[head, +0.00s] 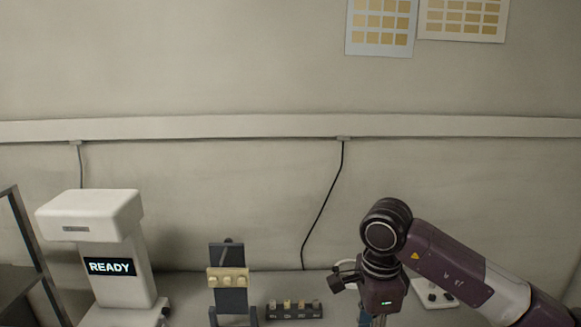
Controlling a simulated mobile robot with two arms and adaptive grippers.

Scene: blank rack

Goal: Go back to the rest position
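My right arm comes in from the right and its wrist (383,291) points down over the counter. Only the upper part of the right gripper (373,321) shows at the bottom edge. Its fingertips are cut off, so I cannot see whether it is open or holds anything. My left gripper is not in view.
A white machine (92,213) with a READY display stands at the left. A white device (432,293) is partly behind my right arm.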

